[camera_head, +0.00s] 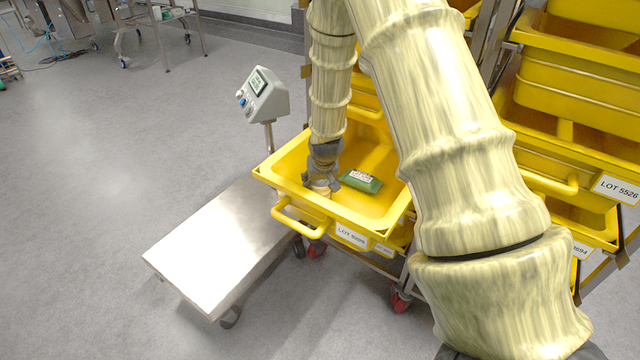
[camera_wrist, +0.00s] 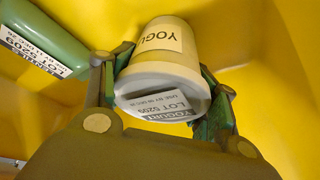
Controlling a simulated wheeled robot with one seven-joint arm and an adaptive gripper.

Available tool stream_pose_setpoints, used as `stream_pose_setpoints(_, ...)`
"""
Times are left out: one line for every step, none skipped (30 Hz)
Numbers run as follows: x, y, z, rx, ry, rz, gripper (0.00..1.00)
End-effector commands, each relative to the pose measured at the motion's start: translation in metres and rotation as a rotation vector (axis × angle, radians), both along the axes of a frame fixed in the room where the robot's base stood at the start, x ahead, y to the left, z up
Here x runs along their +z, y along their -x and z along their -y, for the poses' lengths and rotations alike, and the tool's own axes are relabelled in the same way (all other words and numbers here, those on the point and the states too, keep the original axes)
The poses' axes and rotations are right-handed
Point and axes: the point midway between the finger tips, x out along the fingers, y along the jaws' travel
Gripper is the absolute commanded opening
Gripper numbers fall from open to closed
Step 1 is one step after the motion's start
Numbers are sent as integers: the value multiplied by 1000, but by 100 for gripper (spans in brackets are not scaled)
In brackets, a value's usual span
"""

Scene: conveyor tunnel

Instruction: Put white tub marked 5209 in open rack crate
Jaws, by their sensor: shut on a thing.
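My gripper (camera_head: 322,172) reaches down into a yellow rack crate (camera_head: 388,221) that is open at the top. In the wrist view my gripper (camera_wrist: 165,85) is shut on a white tub (camera_wrist: 160,62), one finger on each side. The tub carries a "YOGU…" label and a "LOT 5209" label. It is inside the crate, tilted in the wrist view; I cannot tell whether it touches the floor. In the head view the tub (camera_head: 319,190) shows only in part below the fingers. A green pack (camera_head: 361,181) lies in the crate beside it, also labelled with a lot number.
A steel platform cart (camera_head: 215,245) with a grey display unit (camera_head: 263,96) on a post stands left of the crate. More yellow crates (camera_head: 575,110) fill racks at the right. A steel table (camera_head: 155,20) stands far back. The floor at left is clear.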

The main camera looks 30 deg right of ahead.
Motion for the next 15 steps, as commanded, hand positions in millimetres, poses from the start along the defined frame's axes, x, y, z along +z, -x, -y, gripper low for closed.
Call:
stream_pose_setpoints(-2,0,0,0,0,0,2)
stream_pose_setpoints(-2,0,0,0,0,0,2)
stream_pose_setpoints(-3,0,0,0,0,-1,60)
stream_pose_setpoints(-3,0,0,0,0,0,66)
stream_pose_setpoints(-3,0,0,0,0,0,71)
stream_pose_setpoints(-3,0,0,0,0,0,78)
stream_pose_setpoints(-3,0,0,0,0,-1,83)
stream_pose_setpoints(-3,0,0,0,0,0,83)
stream_pose_setpoints(-3,0,0,0,0,0,83)
stream_pose_setpoints(-3,0,0,0,0,-1,83)
stream_pose_setpoints(-3,0,0,0,0,0,83)
stream_pose_setpoints(-2,0,0,0,0,0,83)
stream_pose_setpoints(-2,0,0,0,0,0,83)
stream_pose_setpoints(-2,0,0,0,0,0,83)
stream_pose_setpoints(-2,0,0,0,0,0,83)
